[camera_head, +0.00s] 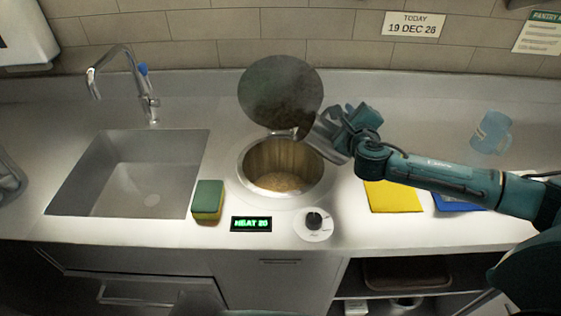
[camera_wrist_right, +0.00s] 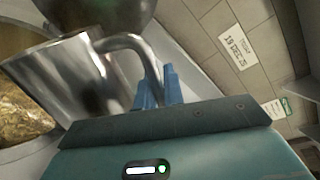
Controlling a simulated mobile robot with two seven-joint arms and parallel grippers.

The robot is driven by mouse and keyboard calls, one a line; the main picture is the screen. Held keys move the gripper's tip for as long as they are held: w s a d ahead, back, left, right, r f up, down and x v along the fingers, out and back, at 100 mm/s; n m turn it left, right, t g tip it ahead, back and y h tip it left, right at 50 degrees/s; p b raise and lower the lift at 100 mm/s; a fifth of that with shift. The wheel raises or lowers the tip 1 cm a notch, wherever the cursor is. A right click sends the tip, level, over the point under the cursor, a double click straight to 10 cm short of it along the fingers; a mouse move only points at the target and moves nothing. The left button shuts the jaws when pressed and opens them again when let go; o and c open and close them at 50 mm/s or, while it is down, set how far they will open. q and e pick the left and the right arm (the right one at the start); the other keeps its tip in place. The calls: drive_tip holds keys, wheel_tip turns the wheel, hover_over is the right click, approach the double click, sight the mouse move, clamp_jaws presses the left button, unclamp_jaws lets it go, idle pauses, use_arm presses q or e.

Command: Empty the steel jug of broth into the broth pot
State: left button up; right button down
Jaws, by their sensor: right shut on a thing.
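The steel jug (camera_head: 329,141) is tilted over the right rim of the broth pot (camera_head: 249,160). It also shows in the wrist view (camera_wrist_right: 75,75). My right gripper (camera_wrist_right: 158,88) is shut on the jug's curved handle (camera_wrist_right: 125,42); in the head view the gripper (camera_head: 345,122) is just right of the pot. The pot is sunk in the counter, with brownish-gold broth (camera_head: 279,182) low inside; the broth also shows in the wrist view (camera_wrist_right: 24,97). I cannot make out a stream or the jug's inside. My left gripper is not in view.
The pot's round dark lid (camera_head: 280,92) stands open behind it. A sink (camera_head: 130,172) with a tap (camera_head: 148,98) lies left. A green-yellow sponge (camera_head: 208,201), a lit display (camera_head: 251,224) and a dial (camera_head: 314,222) sit in front. A yellow cloth (camera_head: 393,196) and a blue pitcher (camera_head: 491,132) are right.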

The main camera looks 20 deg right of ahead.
sight(324, 118)
drive_tip(key=shift+w+a+f+n, duration=0.15)
drive_tip(key=shift+a+f+n, duration=0.15)
drive_tip(key=shift+a+n, duration=0.2)
drive_tip(key=shift+w+a+n+h, duration=0.2)
drive_tip(key=shift+a+n+h, duration=0.2)
